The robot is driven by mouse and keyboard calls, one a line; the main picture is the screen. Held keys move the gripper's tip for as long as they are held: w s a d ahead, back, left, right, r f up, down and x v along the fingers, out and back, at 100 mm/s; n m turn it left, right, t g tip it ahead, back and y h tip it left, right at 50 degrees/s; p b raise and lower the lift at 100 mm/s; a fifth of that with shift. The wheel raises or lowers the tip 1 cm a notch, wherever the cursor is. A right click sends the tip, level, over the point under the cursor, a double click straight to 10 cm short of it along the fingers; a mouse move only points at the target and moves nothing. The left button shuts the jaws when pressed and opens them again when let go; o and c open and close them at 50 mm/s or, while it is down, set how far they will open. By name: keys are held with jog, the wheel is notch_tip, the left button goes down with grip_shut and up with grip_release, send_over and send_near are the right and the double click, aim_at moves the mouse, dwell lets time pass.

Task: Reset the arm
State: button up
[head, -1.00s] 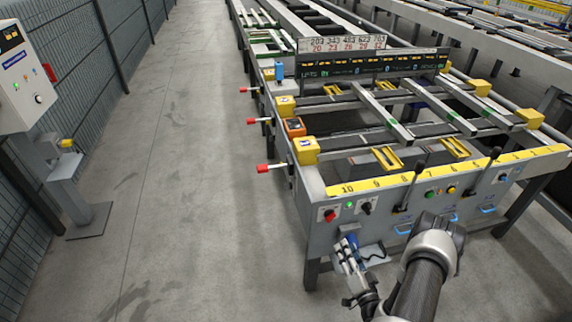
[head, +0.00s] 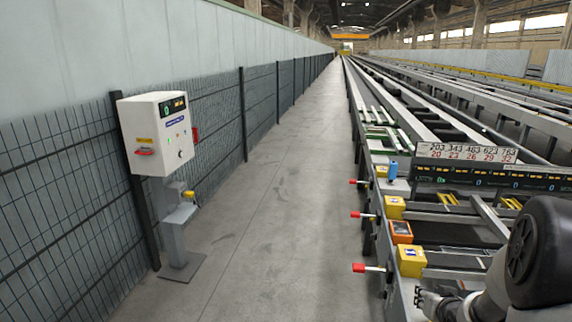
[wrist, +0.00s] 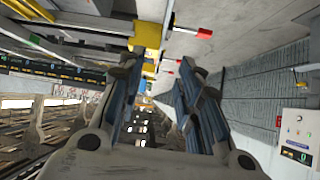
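My arm shows at the lower right of the head view, with a dark rounded joint in front of the runout table (head: 398,300). My gripper (head: 424,299) is partly visible at the bottom edge there, beside the table's near corner. In the wrist view my gripper (wrist: 157,78) has its two blue-padded fingers spread apart with nothing between them. The table's yellow blocks and red-tipped handles show beyond the fingers in that view, apart from them.
A white control box (head: 158,133) on a grey post stands at the left by a mesh fence (head: 60,190). The concrete aisle (head: 270,220) between fence and table is clear. Red-tipped handles (head: 360,268) stick out from the table into the aisle. A number board (head: 466,153) stands on the table.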

jog(key=s+a+r+n+g, duration=0.1)
jog(key=s+a+r+g, duration=0.2)
jog(key=s+a+r, duration=0.9)
jog(key=s+a+r+n+g+y, duration=0.1)
jog(key=s+a+r, duration=0.1)
jog(key=s+a, duration=0.5)
jog(key=s+a+r+n+g+y, duration=0.1)
jog(key=s+a+r+y, duration=0.1)
jog(key=s+a, duration=0.5)
jog(key=s, duration=0.3)
jog(key=shift+s+r+n+g, duration=0.15)
jog(key=shift+s+n+g, duration=0.15)
